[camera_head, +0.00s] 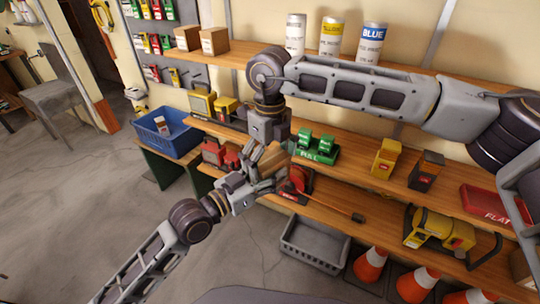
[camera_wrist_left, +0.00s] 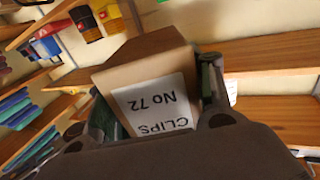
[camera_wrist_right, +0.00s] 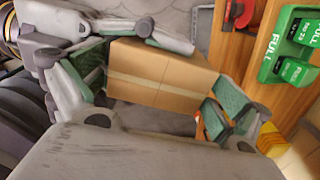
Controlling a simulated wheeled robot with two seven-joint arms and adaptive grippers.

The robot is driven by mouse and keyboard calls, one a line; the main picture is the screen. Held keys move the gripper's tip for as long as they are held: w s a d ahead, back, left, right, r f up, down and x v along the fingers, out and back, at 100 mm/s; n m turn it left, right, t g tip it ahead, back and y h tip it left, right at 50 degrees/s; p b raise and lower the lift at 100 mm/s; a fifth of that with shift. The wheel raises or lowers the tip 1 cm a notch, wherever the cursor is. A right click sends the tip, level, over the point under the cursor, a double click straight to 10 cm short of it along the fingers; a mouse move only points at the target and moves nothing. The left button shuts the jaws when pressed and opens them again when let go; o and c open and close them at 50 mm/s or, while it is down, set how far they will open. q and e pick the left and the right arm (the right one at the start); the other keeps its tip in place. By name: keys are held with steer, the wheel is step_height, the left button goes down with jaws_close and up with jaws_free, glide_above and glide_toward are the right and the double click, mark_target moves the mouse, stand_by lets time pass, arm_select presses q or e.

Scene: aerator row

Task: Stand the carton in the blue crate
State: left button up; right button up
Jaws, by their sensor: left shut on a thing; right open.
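The carton (camera_wrist_left: 155,75) is a brown box with a white label reading CLIPS No 72 in the left wrist view. My left gripper (camera_head: 266,183) is shut on it, its pads on either side. In the right wrist view the taped carton (camera_wrist_right: 160,75) lies between the spread fingers of my right gripper (camera_wrist_right: 165,95), which is open around it. The blue crate (camera_head: 165,144) stands at the left with a small white-and-brown item (camera_head: 161,124) inside.
The crate rests on a low dark-green-sided stand (camera_head: 160,168) beside the shelves. A grey basket (camera_head: 315,243) and traffic cones (camera_head: 370,264) stand low at the right. Two brown boxes (camera_head: 214,41) are on the top shelf.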

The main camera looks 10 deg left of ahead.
steer(key=c, duration=0.9)
arm_select(q)
steer(key=o, duration=1.4)
arm_select(e)
steer(key=shift+c, duration=0.9)
